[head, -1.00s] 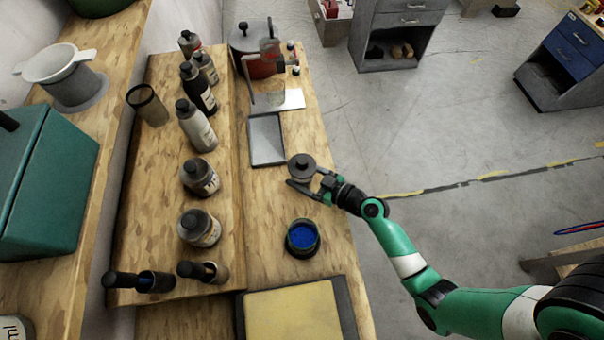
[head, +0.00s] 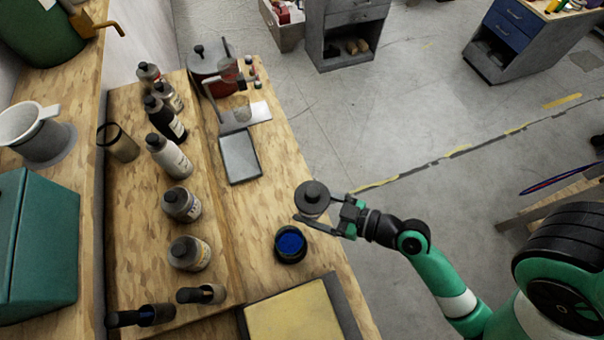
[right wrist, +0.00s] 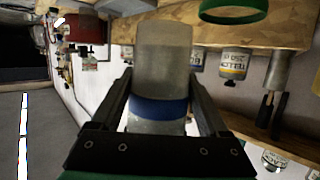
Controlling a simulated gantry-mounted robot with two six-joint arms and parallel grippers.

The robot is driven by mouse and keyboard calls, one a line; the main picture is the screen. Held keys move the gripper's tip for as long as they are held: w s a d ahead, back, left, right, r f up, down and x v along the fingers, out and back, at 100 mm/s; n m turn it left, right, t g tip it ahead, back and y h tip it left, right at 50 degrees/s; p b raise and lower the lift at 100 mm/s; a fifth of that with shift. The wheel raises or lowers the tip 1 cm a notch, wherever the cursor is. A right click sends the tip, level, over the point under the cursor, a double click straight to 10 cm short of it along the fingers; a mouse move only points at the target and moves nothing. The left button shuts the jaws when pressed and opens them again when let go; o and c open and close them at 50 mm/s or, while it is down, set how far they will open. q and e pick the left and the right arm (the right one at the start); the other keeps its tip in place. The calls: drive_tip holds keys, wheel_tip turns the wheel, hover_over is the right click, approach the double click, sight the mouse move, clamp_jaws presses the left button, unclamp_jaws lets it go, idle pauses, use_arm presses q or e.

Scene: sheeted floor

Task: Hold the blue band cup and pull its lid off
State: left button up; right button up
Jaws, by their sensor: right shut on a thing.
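The cup is in my right gripper (head: 328,222), which comes in from the right in the head view. From above, its dark round lid (head: 313,191) with a small knob shows, seated on top, with a little of the cup wall under it. In the right wrist view the cup (right wrist: 163,50) is a translucent grey cylinder with a blue band (right wrist: 157,111). The two fingers (right wrist: 158,100) close on either side of it near the band. The lid is not clearly seen in this view. My left gripper is not in view.
An open dark pot with blue inside (head: 290,242) stands on the bench below the cup. Several bottles (head: 170,155) line the raised shelf at left. A flat grey tray (head: 239,157) and a yellow pad (head: 292,312) lie on the bench. Open floor lies right.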

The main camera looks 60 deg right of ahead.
sight(303, 188)
drive_tip(key=o, duration=0.7)
clamp_jaws()
drive_tip(key=shift+m+h, duration=0.7)
drive_tip(key=shift+h, duration=0.2)
drive_tip(key=w+r+p, duration=0.1)
drive_tip(key=r+p, duration=0.1)
drive_tip(key=p, duration=0.2)
drive_tip(key=r+p, duration=0.2)
drive_tip(key=p, duration=0.2)
drive_tip(key=w+r+p, duration=0.1)
drive_tip(key=r+p, duration=0.1)
drive_tip(key=p, duration=0.2)
drive_tip(key=shift+w+d+r, duration=0.2)
drive_tip(key=shift+w+d, duration=0.15)
drive_tip(key=shift+d, duration=0.05)
wheel_tip(303, 188, up, 5)
drive_tip(key=w+a+p, duration=0.2)
drive_tip(key=p, duration=0.6)
drive_tip(key=shift+w+a+r, duration=0.15)
drive_tip(key=shift+w+a, duration=0.1)
drive_tip(key=shift+a, duration=0.1)
drive_tip(key=shift+a, duration=0.1)
